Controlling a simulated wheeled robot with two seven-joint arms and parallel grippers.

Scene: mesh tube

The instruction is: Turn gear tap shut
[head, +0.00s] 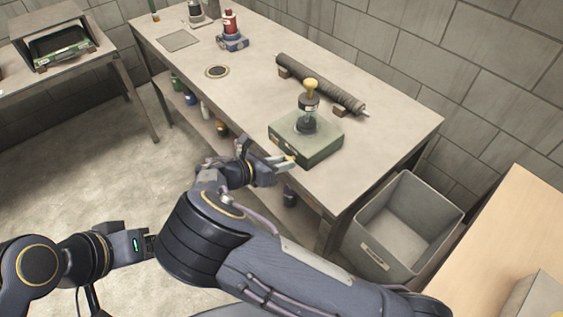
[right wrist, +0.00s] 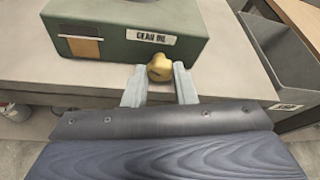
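The green gear oil box (head: 312,148) stands near the front edge of the workbench, with a dark and yellow-topped fitting (head: 308,108) on it. Its front, with a "GEAR OIL" label (right wrist: 150,37), fills the top of the right wrist view. The small brass tap (right wrist: 160,67) sticks out low on that front. My right gripper (right wrist: 160,85) has its pale fingers on either side of the tap, seemingly touching both sides. In the head view the right gripper (head: 287,163) reaches the box's front. My left arm is at lower left; its fingers do not show behind my right arm.
A ribbed dark roll (head: 322,84) lies behind the box. A grey bin (head: 407,222) stands right of the bench (head: 375,150). Bottles (head: 205,110) sit on the shelf below.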

